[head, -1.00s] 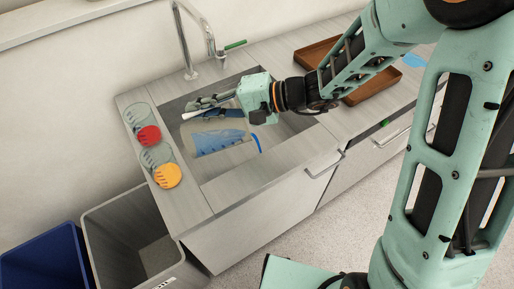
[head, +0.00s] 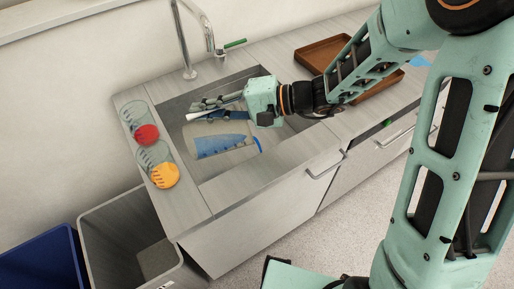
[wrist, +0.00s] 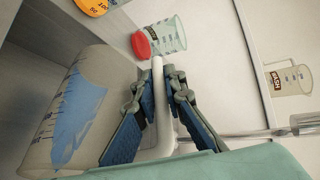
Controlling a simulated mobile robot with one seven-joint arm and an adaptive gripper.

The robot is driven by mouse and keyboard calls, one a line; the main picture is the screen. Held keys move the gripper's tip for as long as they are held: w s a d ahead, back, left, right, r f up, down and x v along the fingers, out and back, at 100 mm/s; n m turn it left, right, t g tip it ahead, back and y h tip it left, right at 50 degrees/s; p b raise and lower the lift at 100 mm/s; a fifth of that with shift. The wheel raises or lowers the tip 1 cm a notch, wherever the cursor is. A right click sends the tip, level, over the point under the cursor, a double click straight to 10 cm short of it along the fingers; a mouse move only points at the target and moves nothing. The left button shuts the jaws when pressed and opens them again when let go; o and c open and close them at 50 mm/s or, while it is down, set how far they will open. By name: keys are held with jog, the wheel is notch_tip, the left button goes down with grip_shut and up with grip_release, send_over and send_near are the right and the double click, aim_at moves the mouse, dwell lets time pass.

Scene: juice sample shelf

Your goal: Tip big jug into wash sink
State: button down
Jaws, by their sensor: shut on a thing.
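The big jug (head: 240,128) is translucent with blue liquid (head: 218,145) in it. In the head view it lies tipped on its side over the wash sink (head: 180,106). In the wrist view the jug (wrist: 92,62) fills the left side, with scale marks on its wall and the blue liquid (wrist: 75,125) inside. My gripper (wrist: 160,92) is shut on the jug's pale handle, which shows between the blue finger pads. My gripper (head: 200,110) also shows above the sink in the head view. I cannot tell whether liquid is leaving the jug.
A tap (head: 183,45) rises behind the sink. A brown tray (head: 318,57) lies on the right counter. Grey (head: 120,225) and blue (head: 45,262) bins stand below left.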

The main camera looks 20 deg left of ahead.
jog(key=shift+w+d+r+y+b, duration=0.3)
jog(key=shift+w+d+y+b, duration=0.1)
jog(key=shift+d+y+b, duration=0.2)
dwell(1.0)
jog(key=shift+a, duration=0.1)
jog(key=s+a+r+h+p, duration=0.1)
jog(key=p, duration=0.2)
jog(key=s+a+r+h+p, duration=0.1)
jog(key=a+r+p, duration=0.1)
jog(key=p, duration=0.1)
jog(key=s+a+r+n+t+h+p, duration=0.1)
jog(key=a+r+h+p, duration=0.1)
jog(key=p, duration=0.1)
jog(key=shift+s, duration=0.2)
jog(key=shift+s+f, duration=0.1)
jog(key=shift+f, duration=0.3)
jog(key=s+a+t+h+p, duration=0.1)
jog(key=h+p, duration=0.1)
jog(key=p, duration=0.1)
jog(key=s+a+n+t+h+p, duration=0.1)
jog(key=a+h+p, duration=0.1)
jog(key=p, duration=0.2)
jog(key=s+a+f+t+h+p, duration=0.1)
jog(key=h+p, duration=0.1)
jog(key=p, duration=0.1)
jog(key=shift+a+n+p, duration=0.3)
jog(key=shift+p, duration=0.1)
